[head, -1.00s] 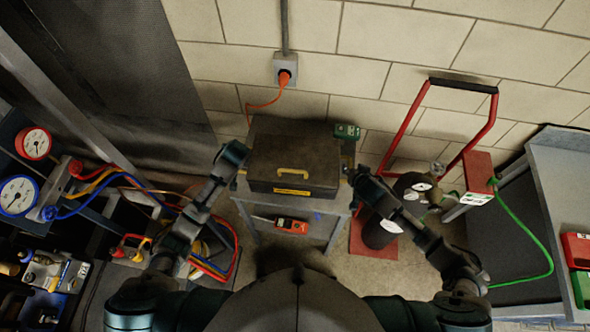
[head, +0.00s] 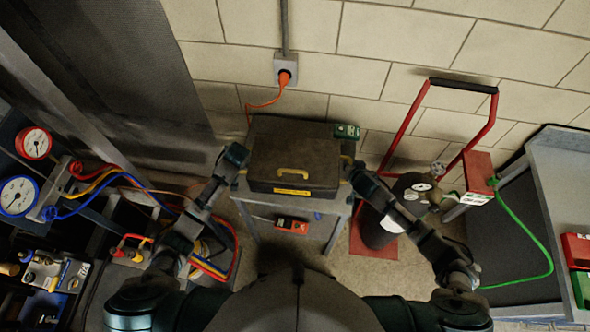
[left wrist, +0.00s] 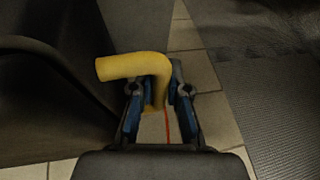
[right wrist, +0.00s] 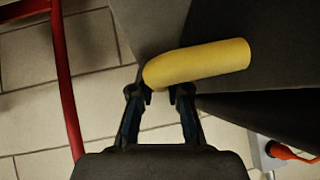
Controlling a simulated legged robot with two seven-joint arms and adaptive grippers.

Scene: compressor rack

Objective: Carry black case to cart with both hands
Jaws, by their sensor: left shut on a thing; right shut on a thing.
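The black case (head: 294,157) is level in the middle of the head view, with a yellow front handle (head: 293,173) and a yellow label below it. It is over the top of a grey cart (head: 257,124); I cannot tell whether it rests there or hangs just above. My left gripper (head: 244,168) is at the case's left side, shut on a yellow side handle (left wrist: 135,67). My right gripper (head: 347,172) is at its right side, shut on the other yellow side handle (right wrist: 200,62). The fingertips are mostly hidden in the head view.
A green box (head: 346,131) sits behind the case's right corner. An orange meter (head: 291,225) is on the cart's lower shelf. A red hand truck (head: 408,120) with a dark cylinder stands to the right. Gauges and hoses (head: 95,190) crowd the left. An orange cord (head: 265,104) hangs from the wall outlet.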

